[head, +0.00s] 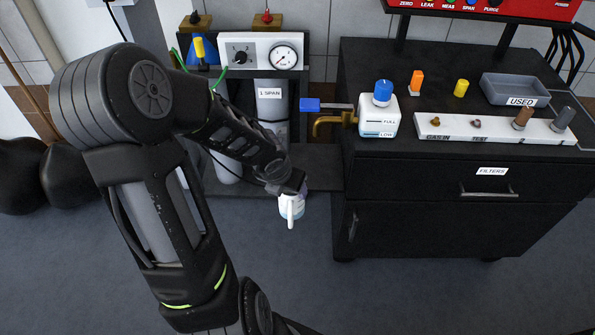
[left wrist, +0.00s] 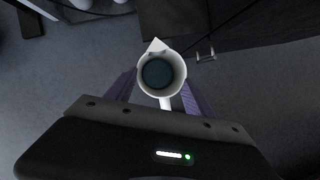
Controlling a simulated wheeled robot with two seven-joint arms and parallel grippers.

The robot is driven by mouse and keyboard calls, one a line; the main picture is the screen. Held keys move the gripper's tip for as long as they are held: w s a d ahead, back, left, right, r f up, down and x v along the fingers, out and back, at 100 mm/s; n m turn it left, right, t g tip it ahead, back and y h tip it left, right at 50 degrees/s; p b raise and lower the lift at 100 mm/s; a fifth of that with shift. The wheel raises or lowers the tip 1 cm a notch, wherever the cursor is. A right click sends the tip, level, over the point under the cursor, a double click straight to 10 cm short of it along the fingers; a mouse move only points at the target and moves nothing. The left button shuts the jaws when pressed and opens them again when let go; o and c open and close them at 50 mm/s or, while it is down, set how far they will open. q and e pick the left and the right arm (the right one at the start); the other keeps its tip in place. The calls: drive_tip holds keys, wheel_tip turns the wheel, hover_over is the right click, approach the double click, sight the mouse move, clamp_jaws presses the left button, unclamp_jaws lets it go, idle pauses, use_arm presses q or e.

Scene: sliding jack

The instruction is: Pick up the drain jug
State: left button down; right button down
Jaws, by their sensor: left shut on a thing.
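The drain jug (head: 291,207) is a small white jug with a light blue band, and its handle points toward me in the head view. In the left wrist view the jug (left wrist: 183,74) is seen from above, with a pointed spout at the top and a dark inside. My left gripper (left wrist: 160,88) is shut on the jug, one purple-grey finger on each side of it. In the head view my left gripper (head: 291,190) is mostly hidden behind its own wrist. The jug hangs in front of the low dark shelf, left of the black cabinet. My right gripper is not in view.
The black cabinet (head: 440,222) stands at the right. Grey floor (head: 420,295) lies open in front.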

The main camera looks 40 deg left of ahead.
use_arm(q)
drive_tip(key=shift+s+d, duration=0.15)
drive_tip(key=shift+s, duration=0.4)
idle(0.4)
